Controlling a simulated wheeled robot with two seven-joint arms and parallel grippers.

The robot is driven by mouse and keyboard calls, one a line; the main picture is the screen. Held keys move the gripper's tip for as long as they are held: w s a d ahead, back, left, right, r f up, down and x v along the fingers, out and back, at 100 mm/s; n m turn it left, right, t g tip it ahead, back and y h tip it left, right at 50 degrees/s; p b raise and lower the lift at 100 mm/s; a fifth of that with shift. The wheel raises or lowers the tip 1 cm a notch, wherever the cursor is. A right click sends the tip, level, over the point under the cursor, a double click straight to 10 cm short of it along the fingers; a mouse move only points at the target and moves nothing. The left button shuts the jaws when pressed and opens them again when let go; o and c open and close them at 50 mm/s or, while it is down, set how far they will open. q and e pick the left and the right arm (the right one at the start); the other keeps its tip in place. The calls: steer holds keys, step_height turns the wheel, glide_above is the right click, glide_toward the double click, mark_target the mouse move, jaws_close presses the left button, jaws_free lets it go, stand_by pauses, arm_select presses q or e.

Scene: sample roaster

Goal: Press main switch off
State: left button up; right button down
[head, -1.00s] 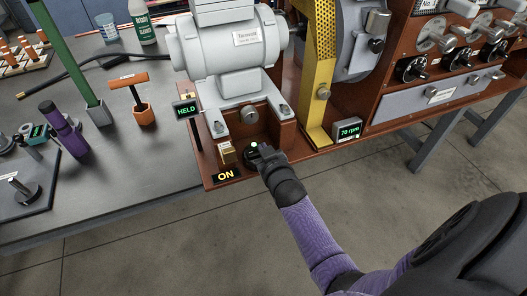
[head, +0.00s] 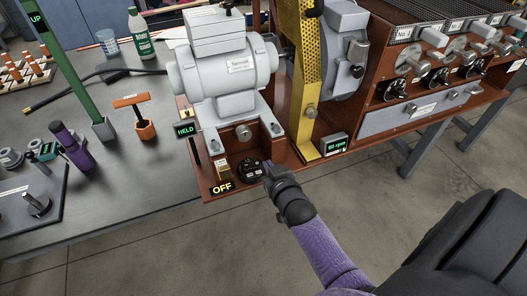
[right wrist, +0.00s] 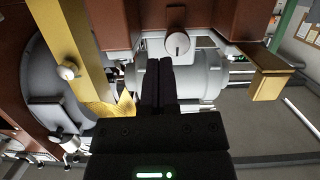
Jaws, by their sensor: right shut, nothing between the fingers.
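The main switch (head: 250,170) is a black round control on the front ledge of the brown roaster base, below the grey motor (head: 228,72). The sign (head: 222,187) beside it reads OFF. My right gripper (head: 269,172) is shut and empty, its tips just right of the switch; I cannot tell whether they touch it. In the right wrist view the closed fingers (right wrist: 161,82) point towards the motor, with a pale round knob (right wrist: 178,43) just above their tips. The switch cannot be made out there. My left gripper is not in view.
A brass piece (head: 222,168) stands left of the switch, and a HELD sign (head: 187,130) is behind it. A yellow perforated guard (head: 306,85) and an rpm readout (head: 334,145) stand to the right. The floor in front of the ledge is clear.

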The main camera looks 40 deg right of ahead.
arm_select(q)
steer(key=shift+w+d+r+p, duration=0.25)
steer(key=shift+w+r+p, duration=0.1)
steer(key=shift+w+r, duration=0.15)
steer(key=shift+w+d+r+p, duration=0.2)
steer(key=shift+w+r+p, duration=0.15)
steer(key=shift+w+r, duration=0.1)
arm_select(e)
steer(key=v, duration=0.5)
steer(key=shift+d, duration=0.15)
